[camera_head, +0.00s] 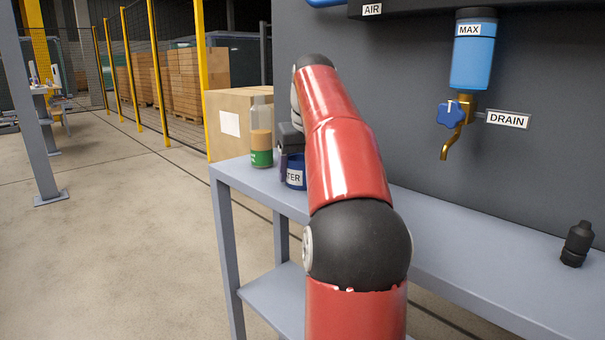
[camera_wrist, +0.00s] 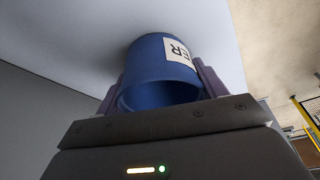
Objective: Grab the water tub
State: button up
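The blue water tub (camera_head: 296,180) stands on the grey bench near its far left end, with a white label of which "TER" shows. In the wrist view the tub (camera_wrist: 150,72) lies between the two purple-grey fingers of my gripper (camera_wrist: 158,80), its round opening facing the camera. One finger is close along each side of the tub; I cannot tell whether both press on it. In the head view my gripper (camera_head: 284,165) reaches down at the tub's left side, and my red arm hides part of the gripper and the tub's right side.
A bottle with a green label (camera_head: 261,140) stands just left of my gripper. A cardboard box (camera_head: 232,118) is behind it. A small black bottle (camera_head: 577,243) stands on the bench (camera_head: 470,250) at the right. A blue cylinder (camera_head: 473,60) with a brass drain tap (camera_head: 459,120) hangs on the panel.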

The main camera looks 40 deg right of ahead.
jog(key=shift+c, duration=1.1)
